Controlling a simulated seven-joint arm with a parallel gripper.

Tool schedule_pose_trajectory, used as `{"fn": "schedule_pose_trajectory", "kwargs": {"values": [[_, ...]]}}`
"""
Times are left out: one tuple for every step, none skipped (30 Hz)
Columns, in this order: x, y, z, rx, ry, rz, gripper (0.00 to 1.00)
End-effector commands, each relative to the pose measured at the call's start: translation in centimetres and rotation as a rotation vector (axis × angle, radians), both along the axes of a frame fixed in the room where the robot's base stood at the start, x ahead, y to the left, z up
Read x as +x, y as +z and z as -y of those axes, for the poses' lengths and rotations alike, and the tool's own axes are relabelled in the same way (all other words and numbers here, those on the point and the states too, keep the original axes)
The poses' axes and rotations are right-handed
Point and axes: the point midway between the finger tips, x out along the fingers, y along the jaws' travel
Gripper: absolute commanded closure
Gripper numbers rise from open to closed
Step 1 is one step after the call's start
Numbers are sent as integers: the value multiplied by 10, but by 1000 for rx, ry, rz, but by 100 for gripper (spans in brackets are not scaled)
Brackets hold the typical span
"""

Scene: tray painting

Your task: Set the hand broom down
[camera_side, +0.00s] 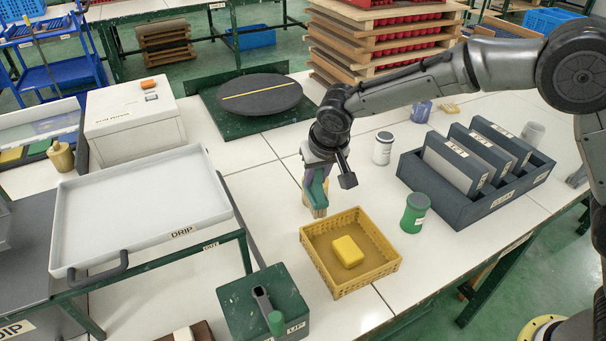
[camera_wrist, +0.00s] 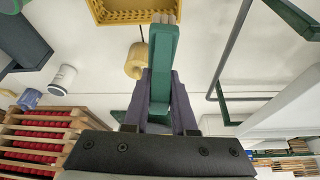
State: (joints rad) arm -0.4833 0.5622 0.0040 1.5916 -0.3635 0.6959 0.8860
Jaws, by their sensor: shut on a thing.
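The hand broom has a green handle (camera_side: 317,187) and pale tan bristles (camera_side: 316,211) at its lower end. My gripper (camera_side: 318,165) is shut on the handle and holds the broom roughly upright, bristles down, behind the yellow basket. The bristle end is close to the white table; I cannot tell whether it touches. In the wrist view, the green broom (camera_wrist: 163,55) lies between the two purple fingers of my gripper (camera_wrist: 160,85), and its bristles point to the top of the picture. The fingers hide part of the handle.
The yellow basket (camera_side: 315,237) holds a yellow block (camera_side: 348,251). A green jar (camera_side: 414,213), a white jar (camera_side: 383,148) and a dark rack (camera_side: 470,205) stand to the right. The white drip tray (camera_side: 130,215) is left. Bare table (camera_side: 255,205) lies left of the broom.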

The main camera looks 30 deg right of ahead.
Motion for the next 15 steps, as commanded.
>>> {"fn": "schedule_pose_trajectory", "kwargs": {"values": [[-3,2,1,1,3,2,100],[-4,3,1,0,6,3,100],[-4,4,1,1,14,7,100],[-6,3,1,0,24,7,100],[-8,0,2,-3,34,4,100],[-12,-5,3,-6,48,-4,100],[-14,-6,8,-8,52,-5,100],[-17,-7,13,-10,56,-9,100],[-19,-9,23,-9,53,-11,100],[-21,-9,31,-11,50,-12,100],[-23,-9,40,-12,44,-13,100],[-26,-10,54,-12,34,-16,100],[-29,-10,65,-12,24,-17,100],[-32,-10,77,-13,13,-18,100],[-36,-10,93,-11,-5,-19,100]]}}
